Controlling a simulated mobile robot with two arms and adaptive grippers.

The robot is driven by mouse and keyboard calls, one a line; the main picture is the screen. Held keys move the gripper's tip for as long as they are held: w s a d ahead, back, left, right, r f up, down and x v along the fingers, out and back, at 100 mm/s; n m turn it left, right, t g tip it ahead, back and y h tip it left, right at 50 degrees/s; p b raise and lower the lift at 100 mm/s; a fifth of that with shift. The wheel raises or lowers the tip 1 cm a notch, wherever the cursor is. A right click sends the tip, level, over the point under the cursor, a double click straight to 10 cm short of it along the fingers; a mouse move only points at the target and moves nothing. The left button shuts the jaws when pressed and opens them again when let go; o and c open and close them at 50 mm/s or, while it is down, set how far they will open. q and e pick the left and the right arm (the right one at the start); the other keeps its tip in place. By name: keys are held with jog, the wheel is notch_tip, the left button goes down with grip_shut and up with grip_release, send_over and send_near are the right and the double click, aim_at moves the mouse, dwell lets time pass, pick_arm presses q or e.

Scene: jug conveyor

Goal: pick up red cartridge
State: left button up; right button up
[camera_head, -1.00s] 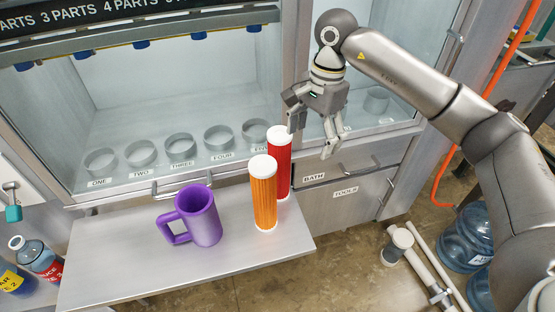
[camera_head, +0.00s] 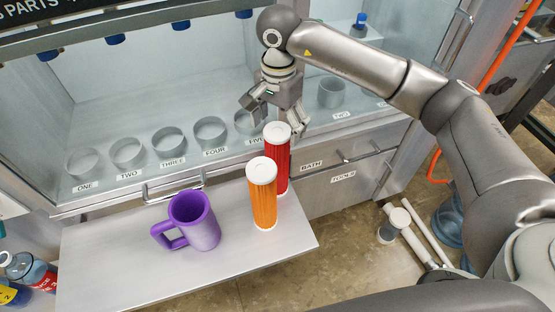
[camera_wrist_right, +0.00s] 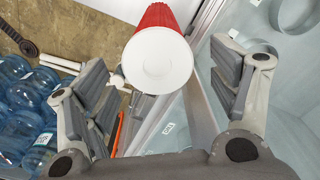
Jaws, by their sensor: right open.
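The red cartridge (camera_head: 282,172) stands upright on the grey shelf (camera_head: 120,245), its white cap up, partly hidden behind the orange cartridge (camera_head: 263,203). My right gripper (camera_head: 275,117) is open and empty, just behind and above the red cartridge in the head view. In the right wrist view the red cartridge (camera_wrist_right: 163,17) shows cap first, in the gap between the spread fingers of my right gripper (camera_wrist_right: 165,85). I cannot tell whether a finger touches it. My left gripper is not in view.
A purple mug (camera_head: 196,222) stands left of the orange cartridge on the shelf. Behind is a glass-fronted cabinet with several ring holders (camera_head: 129,152). A door handle (camera_head: 172,190) sticks out at the shelf's rear. The shelf's front left is clear.

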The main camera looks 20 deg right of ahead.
aim_at(277, 164)
jog(key=shift+a+f+p, duration=0.1)
jog(key=shift+f+p, duration=0.4)
jog(key=shift+f, duration=0.15)
jog(key=f, duration=0.1)
jog(key=f+p, duration=0.1)
jog(key=f, duration=0.1)
jog(key=shift+s+a+f+p, duration=0.1)
jog(key=shift+s+p, duration=0.2)
jog(key=shift+p, duration=0.05)
jog(key=shift+f, duration=0.5)
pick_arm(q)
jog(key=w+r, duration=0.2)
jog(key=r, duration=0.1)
pick_arm(e)
jog(key=shift+w, duration=0.1)
jog(key=c, duration=0.7)
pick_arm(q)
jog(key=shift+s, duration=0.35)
pick_arm(e)
jog(key=c, duration=0.8)
